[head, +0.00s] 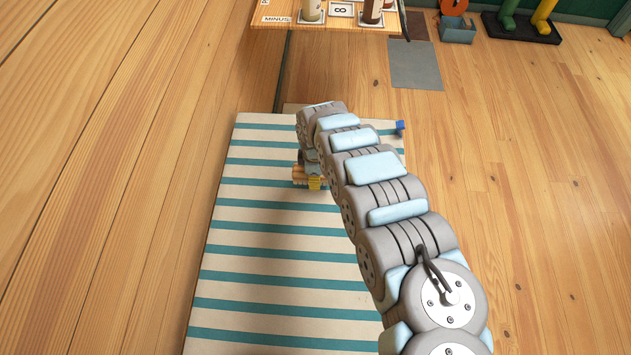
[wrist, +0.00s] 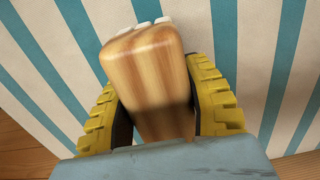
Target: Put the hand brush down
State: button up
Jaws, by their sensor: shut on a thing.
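The hand brush (wrist: 148,75) shows in the wrist view as a wooden block with pale bristle tufts at its far end. My gripper (wrist: 152,105) has its two yellow ridged fingers on either side of the brush, shut on it. In the head view the brush (head: 299,173) is a small wooden piece at the end of my arm, partly hidden by it, with my gripper (head: 314,183) beside it. Both are over the striped surface (head: 270,230). I cannot tell whether the brush touches the surface.
A small blue object (head: 400,126) is at the striped surface's far right edge. Beyond stands a wooden table (head: 340,22) with cylinders and a "MINUS" label. A grey mat (head: 415,65) lies on the wooden floor. The near left of the striped surface is clear.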

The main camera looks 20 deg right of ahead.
jog(key=shift+f, duration=1.7)
jog(key=shift+f, duration=0.15)
jog(key=o, duration=1.1)
jog(key=shift+o, duration=0.2)
notch_tip(320, 180, up, 11)
jog(key=shift+d+r+p, duration=0.1)
jog(key=shift+r+p, duration=0.1)
jog(key=shift+p, duration=0.15)
jog(key=shift+r, duration=0.45)
